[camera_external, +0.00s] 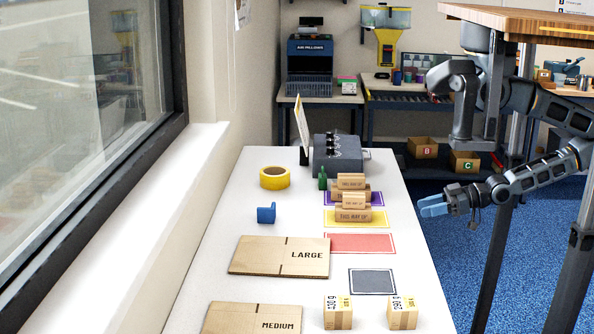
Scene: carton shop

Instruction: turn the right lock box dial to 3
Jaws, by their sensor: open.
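The lock box (337,159) is a dark grey case at the far end of the white table. Several black dials (331,143) stand in a row along its top, running away from the camera. Their settings and numbers are too small to read. My gripper (432,205) has blue fingertips and is open. It is off the table's right edge, in front and to the right of the lock box, and apart from everything. Nothing shows between its fingers.
Yellow tape (275,177), a blue piece (267,213), flat cartons (280,257) and small boxes (403,312) lie on the table. A window wall borders the left. An upright card (302,130) stands left of the lock box.

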